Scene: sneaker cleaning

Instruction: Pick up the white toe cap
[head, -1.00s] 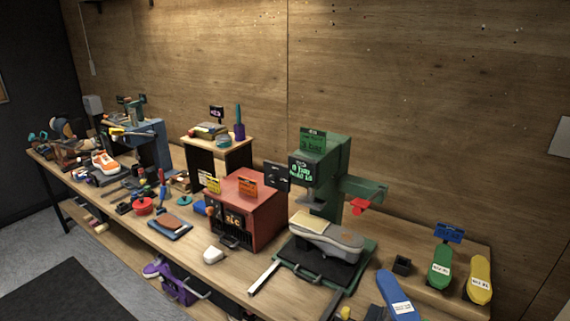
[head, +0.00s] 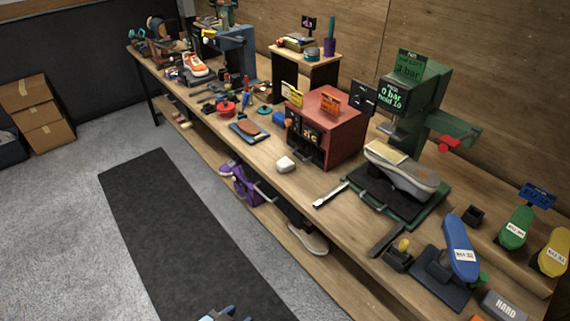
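The white toe cap (head: 286,164) is a small rounded white piece lying on the front part of the wooden workbench (head: 262,150). It sits in front of the red oven-like box, with open bench around it. Neither of my grippers can be made out. Only a small blue-grey part shows at the bottom edge, and I cannot tell what it is.
The red box (head: 343,112) stands behind the cap. A metal scraper-like tool (head: 330,194) and a green press (head: 409,95) holding a grey shoe (head: 400,172) are to the right. A brown-topped pad (head: 249,129) lies to the left. Floor before the bench is open.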

